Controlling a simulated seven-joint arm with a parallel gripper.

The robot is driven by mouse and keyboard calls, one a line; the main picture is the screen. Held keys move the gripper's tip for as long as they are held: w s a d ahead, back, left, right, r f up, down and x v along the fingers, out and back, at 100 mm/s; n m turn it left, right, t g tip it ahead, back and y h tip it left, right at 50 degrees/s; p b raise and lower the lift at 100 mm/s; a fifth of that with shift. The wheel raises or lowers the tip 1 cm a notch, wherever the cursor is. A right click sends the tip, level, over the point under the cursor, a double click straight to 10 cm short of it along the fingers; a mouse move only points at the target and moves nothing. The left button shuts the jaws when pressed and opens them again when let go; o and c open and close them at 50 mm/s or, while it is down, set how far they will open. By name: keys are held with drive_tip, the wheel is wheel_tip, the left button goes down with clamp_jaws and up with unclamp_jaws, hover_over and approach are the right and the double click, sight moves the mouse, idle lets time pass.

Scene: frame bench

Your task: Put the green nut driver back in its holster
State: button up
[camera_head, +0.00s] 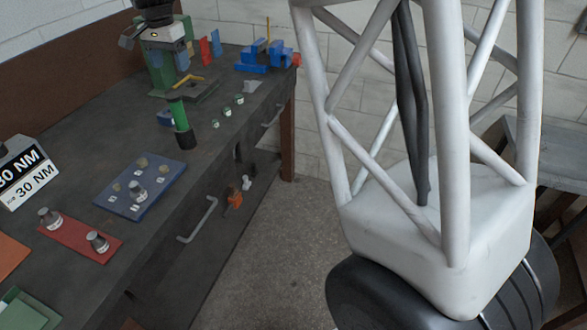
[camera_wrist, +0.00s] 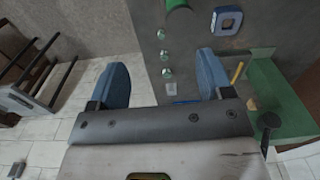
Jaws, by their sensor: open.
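A green cylinder with a dark lower end, which looks like the green nut driver (camera_head: 179,112), appears roughly upright on the bench near its front edge. Its green part is cut off at the top of the wrist view (camera_wrist: 178,4). My gripper (camera_wrist: 163,62) is open, its two blue fingers wide apart with nothing between them. In the head view my gripper (camera_head: 171,62) is above the bench, behind the green cylinder and apart from it. Several small round fittings (camera_head: 227,111) run in a row along the bench edge. I cannot tell which part is the holster.
A blue mat (camera_head: 120,198) and a red mat (camera_head: 60,232) carry metal pieces on the bench. A "30 NM" sign (camera_head: 28,172) stands at the left. Blue blocks (camera_head: 250,69) lie at the far end. A green machine base (camera_wrist: 268,105) is right of my gripper in the wrist view.

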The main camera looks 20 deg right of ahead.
drive_tip(key=s+d+n+t, duration=0.1)
drive_tip(key=s+d+n, duration=0.35)
drive_tip(key=s, duration=1.25)
drive_tip(key=s+d+n+t, duration=0.1)
drive_tip(key=s+d, duration=0.7)
drive_tip(key=s, duration=0.8)
drive_tip(key=s+d+f+n, duration=0.1)
drive_tip(key=s+f, duration=0.1)
drive_tip(key=s, duration=0.4)
drive_tip(key=s+d+f+n, duration=0.1)
drive_tip(key=s+f, duration=0.2)
drive_tip(key=s, duration=0.4)
drive_tip(key=shift+f+n, duration=0.35)
drive_tip(key=shift+a, duration=0.1)
drive_tip(key=shift+c, duration=0.2)
